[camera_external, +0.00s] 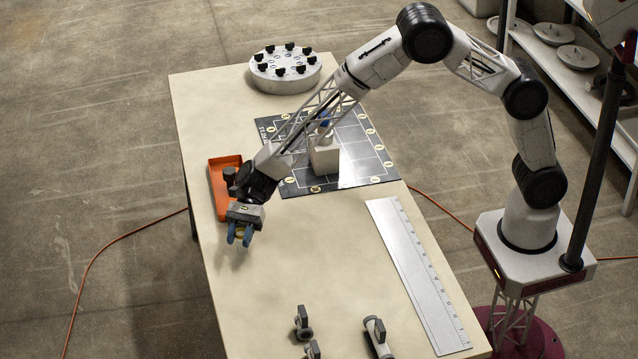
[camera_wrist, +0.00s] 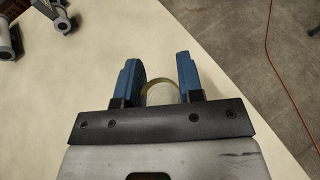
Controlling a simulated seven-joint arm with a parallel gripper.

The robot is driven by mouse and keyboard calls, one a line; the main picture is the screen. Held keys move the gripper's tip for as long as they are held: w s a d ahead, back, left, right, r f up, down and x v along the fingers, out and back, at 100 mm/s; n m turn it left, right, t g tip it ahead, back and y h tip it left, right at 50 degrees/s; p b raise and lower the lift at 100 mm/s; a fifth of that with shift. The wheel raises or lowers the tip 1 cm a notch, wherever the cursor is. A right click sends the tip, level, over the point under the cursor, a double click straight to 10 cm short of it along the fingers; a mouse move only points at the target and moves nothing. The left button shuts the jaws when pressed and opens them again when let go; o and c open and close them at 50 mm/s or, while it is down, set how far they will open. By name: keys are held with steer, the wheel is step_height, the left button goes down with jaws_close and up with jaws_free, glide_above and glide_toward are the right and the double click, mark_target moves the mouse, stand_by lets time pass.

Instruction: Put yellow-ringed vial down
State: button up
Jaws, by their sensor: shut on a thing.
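My gripper (camera_external: 241,236) points down over the left part of the table, in front of the orange tray. Its two blue fingers are shut on the yellow-ringed vial, which shows in the wrist view as a pale round end with a yellowish rim (camera_wrist: 160,92) between the fingers (camera_wrist: 160,80). In the external view only a small yellowish bit of the vial shows between the fingertips; the rest is hidden. I cannot tell whether the vial touches the table (camera_external: 290,270).
An orange tray (camera_external: 217,203) with a dark item lies just behind my gripper. A dark marked mat (camera_external: 360,150) bears a pale block (camera_external: 324,158) with a blue-topped item. A round knobbed disc (camera_external: 285,72), a long ruler (camera_external: 418,272) and valve fittings (camera_external: 303,322) lie around. The table's left front is clear.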

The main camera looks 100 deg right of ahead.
mark_target(240, 247)
steer(key=shift+f, duration=1.75)
steer(key=shift+f, duration=0.15)
steer(key=o, duration=0.9)
steer(key=shift+d+r, duration=0.1)
steer(key=shift+r, duration=0.1)
steer(key=v, duration=1.1)
steer(key=shift+s+d+r, duration=0.15)
steer(key=shift+s+d, duration=0.05)
steer(key=shift+d, duration=0.1)
